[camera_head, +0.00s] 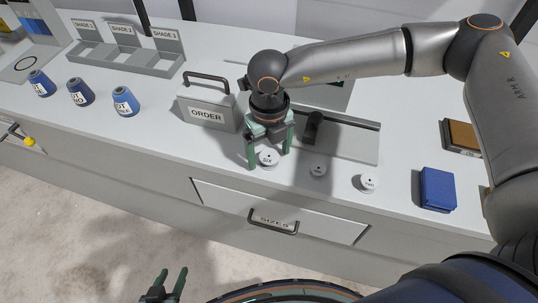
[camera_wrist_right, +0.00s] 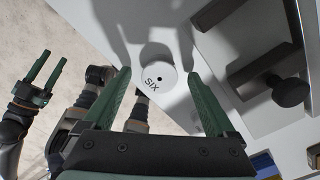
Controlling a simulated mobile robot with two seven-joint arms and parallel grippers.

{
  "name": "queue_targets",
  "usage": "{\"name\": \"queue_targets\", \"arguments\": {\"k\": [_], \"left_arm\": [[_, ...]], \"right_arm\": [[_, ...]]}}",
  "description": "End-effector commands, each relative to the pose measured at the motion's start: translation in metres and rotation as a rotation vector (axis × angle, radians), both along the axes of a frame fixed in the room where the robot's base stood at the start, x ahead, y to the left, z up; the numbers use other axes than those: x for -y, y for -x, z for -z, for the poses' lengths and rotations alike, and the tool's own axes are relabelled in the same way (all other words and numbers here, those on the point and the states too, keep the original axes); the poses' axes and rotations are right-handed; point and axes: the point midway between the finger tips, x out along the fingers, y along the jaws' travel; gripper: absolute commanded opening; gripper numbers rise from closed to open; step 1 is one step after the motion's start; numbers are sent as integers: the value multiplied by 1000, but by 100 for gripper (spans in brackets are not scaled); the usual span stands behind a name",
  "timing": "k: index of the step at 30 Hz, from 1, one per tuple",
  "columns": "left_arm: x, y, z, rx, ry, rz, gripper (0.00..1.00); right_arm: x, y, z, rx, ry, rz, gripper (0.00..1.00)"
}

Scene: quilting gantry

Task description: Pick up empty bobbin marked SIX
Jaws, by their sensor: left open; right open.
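The white bobbin marked SIX (camera_head: 268,158) stands on the counter near its front edge. My right gripper (camera_head: 268,160) is open above and around it, with a finger on either side. In the right wrist view the SIX bobbin (camera_wrist_right: 159,80) shows between and ahead of the two open green fingers of my right gripper (camera_wrist_right: 160,85); I cannot tell if they touch it. My left gripper (camera_head: 172,282) is open and empty, low in front of the counter. It also shows in the right wrist view (camera_wrist_right: 48,72).
Two other white bobbins (camera_head: 318,170) (camera_head: 367,183) stand to the right. A grey plate with a dark knob (camera_head: 313,125) lies behind. The ORDER box (camera_head: 207,112) is at left, a blue box (camera_head: 437,189) at right. The SIZES drawer (camera_head: 274,221) is below.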

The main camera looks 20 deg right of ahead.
Motion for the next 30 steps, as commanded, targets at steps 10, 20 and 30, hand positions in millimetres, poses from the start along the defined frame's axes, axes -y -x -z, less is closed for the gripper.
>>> {"name": "queue_targets", "arguments": {"k": [10,20,30], "left_arm": [[0,0,0,1,0,0,50],[0,-1,0,2,0,0,50],[0,-1,0,2,0,0,50]], "right_arm": [[0,0,2,1,0,0,79],[0,0,1,1,0,0,42],[0,0,1,1,0,0,3]]}}
